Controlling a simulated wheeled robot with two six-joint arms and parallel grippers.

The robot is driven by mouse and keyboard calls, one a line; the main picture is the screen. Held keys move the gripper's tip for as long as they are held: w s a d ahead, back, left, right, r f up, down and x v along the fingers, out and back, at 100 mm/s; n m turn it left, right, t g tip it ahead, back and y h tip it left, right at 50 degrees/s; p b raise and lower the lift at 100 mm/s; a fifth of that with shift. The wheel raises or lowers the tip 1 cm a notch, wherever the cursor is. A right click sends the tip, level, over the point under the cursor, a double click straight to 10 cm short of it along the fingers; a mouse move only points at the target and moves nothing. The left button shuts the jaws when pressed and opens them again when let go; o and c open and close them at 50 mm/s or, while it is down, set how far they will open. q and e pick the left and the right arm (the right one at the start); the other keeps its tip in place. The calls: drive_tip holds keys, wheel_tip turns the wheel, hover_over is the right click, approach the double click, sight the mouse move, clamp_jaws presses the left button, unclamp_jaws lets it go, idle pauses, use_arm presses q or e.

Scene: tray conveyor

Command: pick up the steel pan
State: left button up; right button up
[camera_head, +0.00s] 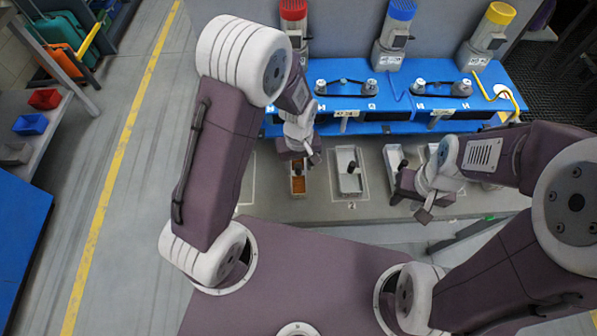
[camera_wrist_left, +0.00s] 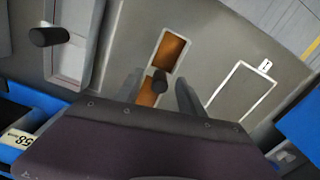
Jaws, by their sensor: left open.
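A steel-grey pan (camera_head: 349,183) with a black knob lies on the grey bench in the head view, and it appears at the upper left of the left wrist view (camera_wrist_left: 69,66). Beside it is a narrow pan with a brown inside (camera_head: 298,185); the left wrist view shows this brown pan (camera_wrist_left: 171,53) too, with a black knob. My left gripper (camera_head: 311,158) is above the brown pan, open, its fingers (camera_wrist_left: 160,90) on either side of the black knob in the picture. Contact cannot be told. My right gripper (camera_head: 412,204) is at the right, by other pans; its jaw opening is unclear.
Another pale pan (camera_head: 393,160) lies right of the steel-grey pan. A blue machine bench (camera_head: 365,125) with belt units runs behind the pans. A white outlined empty area (camera_wrist_left: 240,92) lies beside the brown pan. Red, blue and yellow topped motors stand at the back.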

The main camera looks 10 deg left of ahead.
use_arm(q)
drive_tip(key=shift+w+a+f, duration=0.1)
drive_tip(key=shift+w+f, duration=0.1)
drive_tip(key=shift+f, duration=0.4)
clamp_jaws()
drive_tip(key=shift+r, duration=0.1)
idle(0.8)
